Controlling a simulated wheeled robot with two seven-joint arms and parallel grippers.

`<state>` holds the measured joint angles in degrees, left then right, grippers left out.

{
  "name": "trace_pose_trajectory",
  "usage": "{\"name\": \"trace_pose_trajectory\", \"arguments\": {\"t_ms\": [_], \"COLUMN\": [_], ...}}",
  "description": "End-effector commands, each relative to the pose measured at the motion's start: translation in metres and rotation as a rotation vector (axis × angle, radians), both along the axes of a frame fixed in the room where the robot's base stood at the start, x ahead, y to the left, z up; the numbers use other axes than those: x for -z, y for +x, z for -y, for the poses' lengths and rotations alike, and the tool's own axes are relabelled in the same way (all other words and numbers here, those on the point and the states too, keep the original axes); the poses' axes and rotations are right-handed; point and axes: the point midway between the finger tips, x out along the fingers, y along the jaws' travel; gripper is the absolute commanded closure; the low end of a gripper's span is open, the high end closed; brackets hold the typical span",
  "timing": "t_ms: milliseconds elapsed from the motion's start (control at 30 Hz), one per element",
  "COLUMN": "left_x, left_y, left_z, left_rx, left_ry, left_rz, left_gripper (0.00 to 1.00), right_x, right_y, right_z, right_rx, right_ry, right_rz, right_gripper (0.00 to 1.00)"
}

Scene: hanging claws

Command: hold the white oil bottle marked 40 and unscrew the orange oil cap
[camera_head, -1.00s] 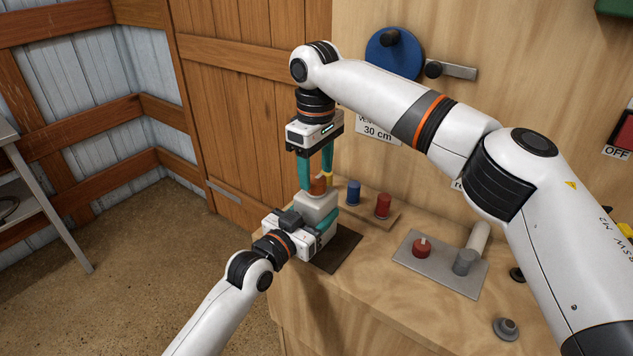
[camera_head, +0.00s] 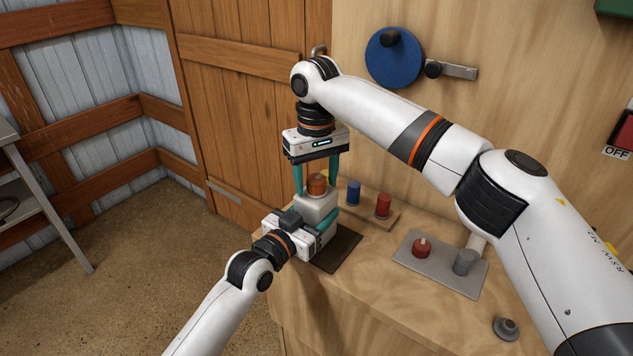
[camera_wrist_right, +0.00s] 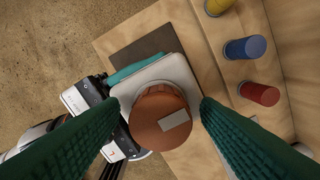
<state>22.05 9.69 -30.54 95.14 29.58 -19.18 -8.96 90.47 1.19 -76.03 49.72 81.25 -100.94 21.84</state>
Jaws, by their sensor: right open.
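The white oil bottle (camera_head: 318,207) stands at the left end of the wooden bench; it also shows in the right wrist view (camera_wrist_right: 170,70). No 40 marking is readable. The orange oil cap (camera_head: 317,184) sits on top of the bottle, and in the wrist view the cap (camera_wrist_right: 160,115) has a pale rectangular patch. My left gripper (camera_head: 318,226) is shut on the bottle's body from the front left, with one finger partly hidden. My right gripper (camera_head: 316,178) points down over the cap. It is open, its teal fingers on either side of the cap with gaps.
A blue cap (camera_head: 353,192) and a red cap (camera_head: 383,205) stand on a small wooden block just right of the bottle. A dark mat (camera_head: 338,250) lies beneath. A grey plate (camera_head: 420,262) with a red knob is further right. A wooden wall stands behind.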

Motion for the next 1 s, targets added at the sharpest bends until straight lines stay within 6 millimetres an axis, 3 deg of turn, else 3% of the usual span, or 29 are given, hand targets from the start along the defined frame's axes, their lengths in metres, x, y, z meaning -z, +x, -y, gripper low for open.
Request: {"name": "trace_pose_trajectory", "arguments": {"t_ms": [300,733,1000], "left_x": [0.0013,0.0013,0.0013], "left_y": [-0.0001,-0.0001,-0.0001], "left_z": [-0.0001,-0.0001,-0.0001], "left_rx": [0.0,0.0,0.0], "left_ry": [0.002,0.002,0.002], "left_rz": [-0.002,-0.002,-0.002], "left_gripper": [0.96,0.96,0.96], "right_x": [0.0002,0.0002,0.0005], "right_y": [-0.0003,-0.0001,-0.0004], "right_z": [-0.0003,-0.0003,-0.0009], "right_rx": [0.497,0.589,1.032], "right_ry": [0.0,0.0,0.001], "right_rz": [-0.002,0.0,-0.004], "right_gripper": [0.43,0.43,0.43]}}
